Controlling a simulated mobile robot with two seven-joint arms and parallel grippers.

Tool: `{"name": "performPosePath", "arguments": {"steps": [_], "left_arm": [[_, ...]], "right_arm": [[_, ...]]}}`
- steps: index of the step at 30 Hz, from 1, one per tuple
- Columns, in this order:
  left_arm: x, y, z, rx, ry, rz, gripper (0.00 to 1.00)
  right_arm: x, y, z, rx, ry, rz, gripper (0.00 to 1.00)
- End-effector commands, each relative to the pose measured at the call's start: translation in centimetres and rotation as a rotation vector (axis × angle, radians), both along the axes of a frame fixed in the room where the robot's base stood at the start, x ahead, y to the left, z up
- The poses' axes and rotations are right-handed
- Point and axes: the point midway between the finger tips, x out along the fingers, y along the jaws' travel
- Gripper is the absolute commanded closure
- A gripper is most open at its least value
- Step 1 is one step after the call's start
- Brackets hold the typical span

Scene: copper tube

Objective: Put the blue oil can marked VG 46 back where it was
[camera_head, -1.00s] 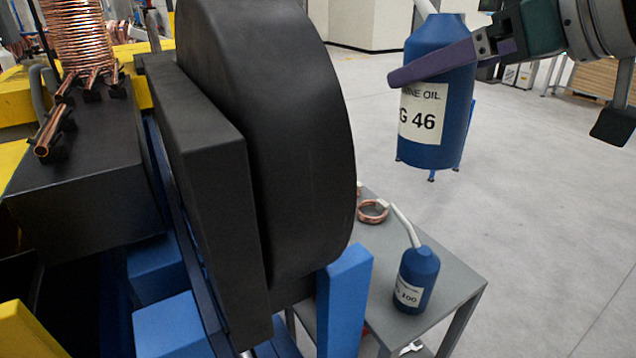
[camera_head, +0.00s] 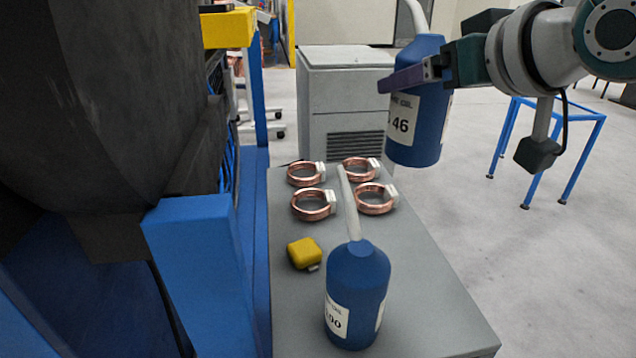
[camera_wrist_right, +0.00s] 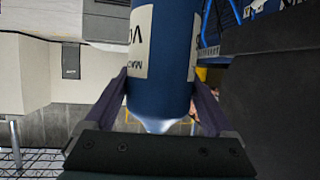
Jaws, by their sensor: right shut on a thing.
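The blue oil can marked 46 (camera_head: 417,118) is upright in the air at the upper right of the head view, above and beyond the right edge of the grey table (camera_head: 420,290). My right gripper (camera_head: 388,84) is shut around its upper body. In the right wrist view the can (camera_wrist_right: 165,60) sits between the two purple fingers. A second blue can (camera_head: 357,290), its label ending in 00, stands on the near part of the table. My left gripper is not in view.
Several copper coils (camera_head: 313,204) lie at the table's far end, and a yellow tape measure-like block (camera_head: 304,253) lies nearer. A blue-framed black machine (camera_head: 205,265) borders the table's left side. The table's right side is clear.

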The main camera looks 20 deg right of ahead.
Motion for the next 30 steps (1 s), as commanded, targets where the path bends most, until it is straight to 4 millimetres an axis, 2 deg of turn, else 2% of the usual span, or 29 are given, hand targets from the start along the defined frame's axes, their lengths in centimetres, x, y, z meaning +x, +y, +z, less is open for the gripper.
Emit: {"name": "performPosePath", "arguments": {"steps": [9,15,22,27,30], "left_arm": [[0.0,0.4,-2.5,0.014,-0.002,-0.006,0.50],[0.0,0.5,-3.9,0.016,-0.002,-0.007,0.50],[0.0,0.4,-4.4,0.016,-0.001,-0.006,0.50],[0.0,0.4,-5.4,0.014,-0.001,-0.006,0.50],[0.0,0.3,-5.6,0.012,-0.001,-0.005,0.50]], "right_arm": [[-0.1,0.0,-9.3,0.001,0.007,0.000,1.00],[-0.1,0.0,-14.1,0.000,0.003,0.000,1.00],[-0.1,0.0,-16.2,0.000,0.002,0.000,1.00],[0.0,0.0,-18.8,-0.001,0.002,0.000,1.00],[0.0,0.0,-19.4,-0.002,0.000,0.001,1.00]]}}
